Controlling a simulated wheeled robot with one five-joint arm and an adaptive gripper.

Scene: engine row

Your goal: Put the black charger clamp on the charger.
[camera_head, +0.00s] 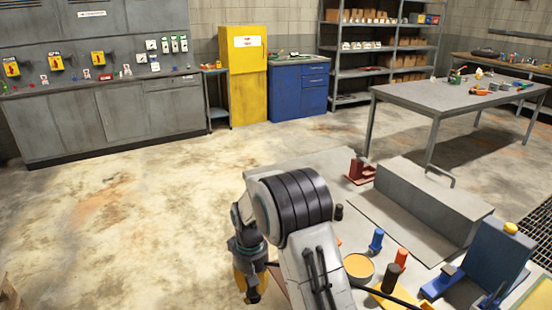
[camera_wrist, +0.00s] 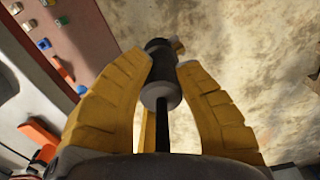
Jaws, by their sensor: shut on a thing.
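My gripper (camera_head: 250,285) hangs to the left of the bench, low in the head view. In the wrist view its yellow fingers (camera_wrist: 160,85) are shut on a dark, stepped cylindrical thing with a thin black rod or cable, which looks like the black charger clamp (camera_wrist: 160,72). The clamp shows only as a small dark piece between the fingers in the head view. A blue box with a slanted face (camera_head: 490,255) stands at the lower right; I cannot tell for sure that it is the charger.
The near bench holds a grey box with a handle (camera_head: 435,195), a red fixture (camera_head: 358,172), a blue peg (camera_head: 376,240), a red-orange peg (camera_head: 401,258) and a black peg (camera_head: 391,278). A grey table (camera_head: 450,97) stands behind. Open floor (camera_head: 130,210) lies to the left.

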